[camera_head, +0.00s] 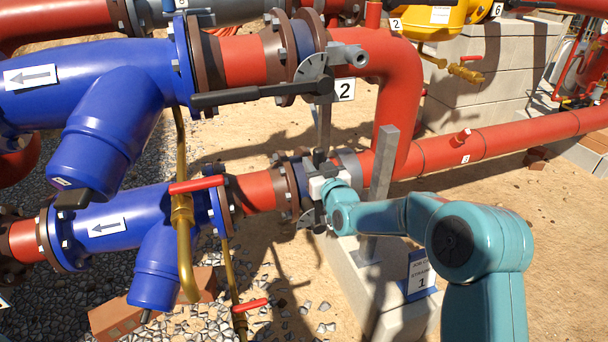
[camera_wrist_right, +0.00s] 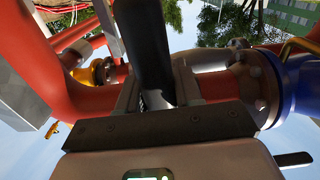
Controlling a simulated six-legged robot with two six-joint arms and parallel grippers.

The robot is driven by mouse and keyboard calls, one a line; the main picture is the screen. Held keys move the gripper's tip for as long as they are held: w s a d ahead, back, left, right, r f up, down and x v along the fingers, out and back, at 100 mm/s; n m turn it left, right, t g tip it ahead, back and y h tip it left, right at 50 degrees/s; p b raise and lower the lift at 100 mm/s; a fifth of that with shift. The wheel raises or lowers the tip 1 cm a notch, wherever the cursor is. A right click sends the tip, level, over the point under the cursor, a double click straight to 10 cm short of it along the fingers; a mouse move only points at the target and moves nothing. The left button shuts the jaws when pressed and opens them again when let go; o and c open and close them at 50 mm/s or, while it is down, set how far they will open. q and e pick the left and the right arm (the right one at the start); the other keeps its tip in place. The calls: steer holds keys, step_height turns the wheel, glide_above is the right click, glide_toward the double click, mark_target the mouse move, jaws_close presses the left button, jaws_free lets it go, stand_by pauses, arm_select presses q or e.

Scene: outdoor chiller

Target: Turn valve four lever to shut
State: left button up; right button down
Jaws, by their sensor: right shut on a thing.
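My right gripper (camera_head: 313,197) reaches in from the right at the valve on the lower red pipe (camera_head: 255,191). In the right wrist view, a black lever (camera_wrist_right: 146,45) stands between the fingers of the gripper (camera_wrist_right: 157,88), which is shut on it. In the head view the gripper hides most of this lever and much of the valve body. No number four label shows, so I cannot read which valve this is. My left gripper is not in view.
A grey upright post (camera_head: 382,180) stands close to my right arm. Blue strainers (camera_head: 110,130) and a brass pipe (camera_head: 185,235) with red handles are at left.

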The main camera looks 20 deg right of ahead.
steer(key=shift+d, duration=0.4)
steer(key=shift+d+m, duration=0.15)
steer(key=shift+m, duration=0.15)
steer(key=c, duration=0.8)
jaws_free()
steer(key=shift+d, duration=0.1)
steer(key=shift+c, duration=0.2)
steer(key=s+p, duration=0.1)
steer(key=s, duration=1.5)
steer(key=shift+s+a, duration=0.2)
